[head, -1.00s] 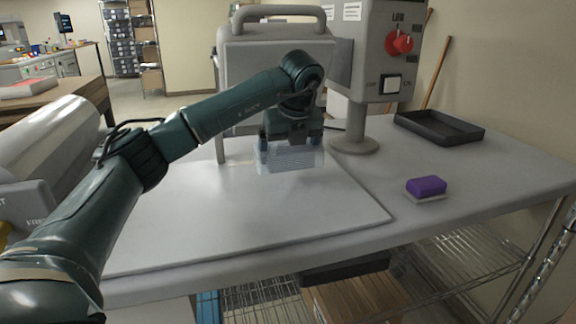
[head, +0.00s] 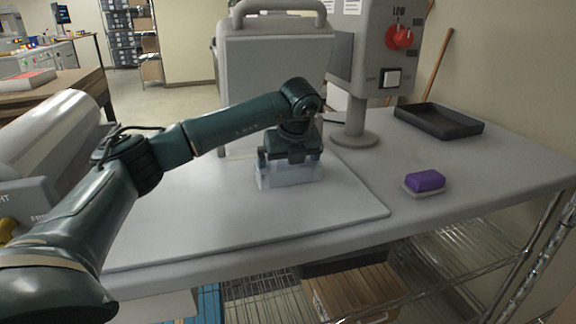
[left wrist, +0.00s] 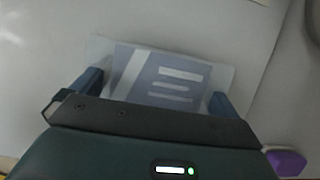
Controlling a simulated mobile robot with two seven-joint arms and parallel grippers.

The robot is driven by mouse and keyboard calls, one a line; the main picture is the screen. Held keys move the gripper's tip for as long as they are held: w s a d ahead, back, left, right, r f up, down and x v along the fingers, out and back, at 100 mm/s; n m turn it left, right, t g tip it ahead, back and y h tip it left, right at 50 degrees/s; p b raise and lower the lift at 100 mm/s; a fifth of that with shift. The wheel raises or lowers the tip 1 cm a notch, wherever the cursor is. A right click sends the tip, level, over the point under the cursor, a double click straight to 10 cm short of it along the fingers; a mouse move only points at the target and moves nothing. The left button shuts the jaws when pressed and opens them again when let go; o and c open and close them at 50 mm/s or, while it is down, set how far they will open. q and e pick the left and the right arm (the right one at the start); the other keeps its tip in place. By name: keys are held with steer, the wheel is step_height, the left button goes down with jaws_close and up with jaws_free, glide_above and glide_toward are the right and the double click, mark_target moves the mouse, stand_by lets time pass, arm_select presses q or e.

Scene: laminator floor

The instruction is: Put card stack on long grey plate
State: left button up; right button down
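The card stack (head: 290,176) is a pale, see-through block with a blue-grey printed face, seen from above in the left wrist view (left wrist: 165,75). My left gripper (head: 289,158) points down over it, with one finger at each side of the stack, and is shut on it. The long grey plate (head: 230,222) is the flat pale slab lying on the table. The stack is over the back right part of the plate, roughly level; I cannot tell whether its underside touches the plate. My right gripper is not in view.
A grey machine (head: 275,75) with a top handle stands behind the stack. A control box (head: 392,50) with a red knob is beside it. A purple block (head: 426,180) on a pale base and a black tray (head: 438,121) are at the right. A large roll (head: 50,130) is at the left.

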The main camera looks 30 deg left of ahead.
arm_select(q)
steer(key=shift+r, duration=0.15)
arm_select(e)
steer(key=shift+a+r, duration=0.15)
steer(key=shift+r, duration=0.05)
arm_select(q)
steer(key=shift+r, duration=0.25)
steer(key=b+v, duration=0.1)
steer(key=v, duration=1)
steer(key=shift+d+r, duration=0.2)
steer(key=shift+r, duration=0.05)
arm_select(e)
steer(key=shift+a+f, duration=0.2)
arm_select(q)
steer(key=shift+s, duration=0.1)
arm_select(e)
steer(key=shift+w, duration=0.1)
